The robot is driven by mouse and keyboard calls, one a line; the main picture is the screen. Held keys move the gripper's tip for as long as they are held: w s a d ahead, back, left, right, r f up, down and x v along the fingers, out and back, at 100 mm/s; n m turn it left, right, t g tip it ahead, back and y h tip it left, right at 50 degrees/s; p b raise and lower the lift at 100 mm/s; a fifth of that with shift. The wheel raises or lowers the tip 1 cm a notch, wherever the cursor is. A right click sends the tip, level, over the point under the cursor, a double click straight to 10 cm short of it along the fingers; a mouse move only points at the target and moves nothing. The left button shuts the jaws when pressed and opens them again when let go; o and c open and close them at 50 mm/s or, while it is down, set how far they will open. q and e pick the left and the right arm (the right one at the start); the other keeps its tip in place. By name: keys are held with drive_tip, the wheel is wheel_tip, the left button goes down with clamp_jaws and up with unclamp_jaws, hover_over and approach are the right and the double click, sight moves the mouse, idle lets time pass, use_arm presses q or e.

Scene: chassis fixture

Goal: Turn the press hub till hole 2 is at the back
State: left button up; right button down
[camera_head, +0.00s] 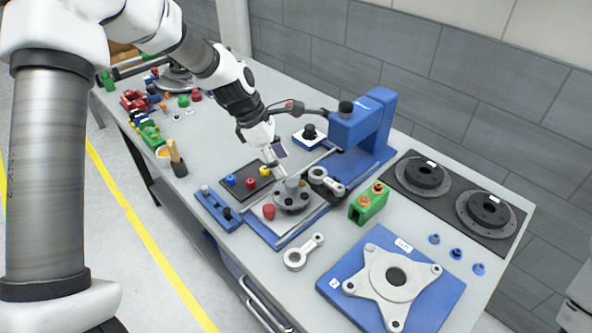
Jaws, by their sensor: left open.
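The press hub (304,204) is a grey round flange with dark holes and a raised centre. It sits on the plate in front of the blue press (372,128). Hole numbers are too small to read, so I cannot tell where hole 2 is. My left gripper (283,178) points down just above the hub's back-left side, open. Its fingers partly cover the hub, and I cannot tell whether they touch it. A red knob (269,211) stands at the hub's front left. My right gripper is not in view.
A dark tray with red, blue and yellow pegs (250,183) lies left of the hub. A grey link (303,252) lies in front, and a green block (368,203) stands to the right.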

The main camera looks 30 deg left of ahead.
sight(290, 183)
use_arm(q)
drive_tip(key=f, duration=0.2)
drive_tip(key=d, duration=0.1)
drive_tip(key=shift+s+d+f, duration=0.1)
drive_tip(key=shift+s+f, duration=0.25)
drive_tip(key=shift+f, duration=0.05)
drive_tip(key=x, duration=0.3)
drive_tip(key=shift+w, duration=0.4)
drive_tip(key=shift+w+f, duration=0.2)
drive_tip(key=shift+f, duration=0.15)
drive_tip(key=shift+s+r, duration=0.1)
drive_tip(key=shift+s, duration=0.05)
drive_tip(key=shift+s+r, duration=0.1)
drive_tip(key=shift+s, duration=0.05)
drive_tip(key=shift+c, duration=1.1)
clamp_jaws()
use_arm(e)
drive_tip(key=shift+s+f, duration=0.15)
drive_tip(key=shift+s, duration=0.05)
